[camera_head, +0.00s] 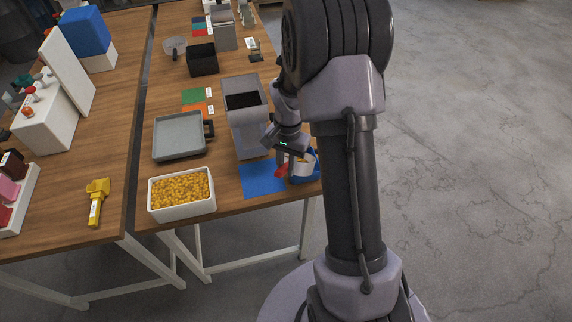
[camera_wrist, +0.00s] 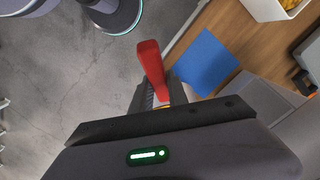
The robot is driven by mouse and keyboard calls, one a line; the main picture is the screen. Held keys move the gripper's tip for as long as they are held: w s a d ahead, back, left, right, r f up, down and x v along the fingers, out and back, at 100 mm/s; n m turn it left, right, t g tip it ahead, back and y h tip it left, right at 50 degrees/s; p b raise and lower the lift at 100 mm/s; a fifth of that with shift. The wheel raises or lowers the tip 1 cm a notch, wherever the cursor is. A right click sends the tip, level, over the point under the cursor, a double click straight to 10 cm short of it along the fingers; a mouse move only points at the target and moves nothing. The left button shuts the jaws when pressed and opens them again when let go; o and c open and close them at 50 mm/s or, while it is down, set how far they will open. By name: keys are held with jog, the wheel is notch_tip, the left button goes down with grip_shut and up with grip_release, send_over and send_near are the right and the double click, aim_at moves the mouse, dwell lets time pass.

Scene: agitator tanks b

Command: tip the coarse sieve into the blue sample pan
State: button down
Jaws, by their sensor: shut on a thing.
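My gripper (camera_head: 284,160) is over the front right of the far table, near its edge. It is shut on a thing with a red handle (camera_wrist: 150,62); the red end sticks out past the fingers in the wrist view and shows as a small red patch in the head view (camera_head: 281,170). A blue and white thing (camera_head: 308,166) shows just right of the gripper, partly hidden by my arm; I cannot tell whether it belongs to the held thing. Neither the coarse sieve nor the blue sample pan can be made out for certain.
A flat blue square (camera_head: 260,180) lies beside the gripper. A white bin of yellow pieces (camera_head: 182,212), a grey tray (camera_head: 157,146) and a tall grey box with a dark opening (camera_head: 250,135) stand nearby. A yellow tool (camera_head: 97,202) lies on the left table.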

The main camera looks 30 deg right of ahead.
jog(key=shift+w+d+r+g+y+p, duration=0.35)
jog(key=shift+d+r+y+p, duration=0.15)
jog(key=shift+p, duration=1.1)
jog(key=shift+w+d+r+g+y+p, duration=0.25)
jog(key=shift+d+r+g+y+p, duration=0.25)
jog(key=shift+p, duration=1.1)
jog(key=shift+r, duration=0.2)
jog(key=shift+w+d+r+y+p, duration=0.25)
jog(key=shift+y+p, duration=0.15)
jog(key=shift+p, duration=0.4)
jog(key=shift+d+p, duration=0.15)
jog(key=shift+p, duration=0.2)
jog(key=shift+w+d+r+g+y+p, duration=0.35)
jog(key=shift+d+g+y+p, duration=0.15)
jog(key=shift+p, duration=0.3)
jog(key=shift+w+d+r+g+y+p, duration=0.25)
jog(key=shift+w+d+y+p, duration=0.15)
jog(key=shift+d+y, duration=0.15)
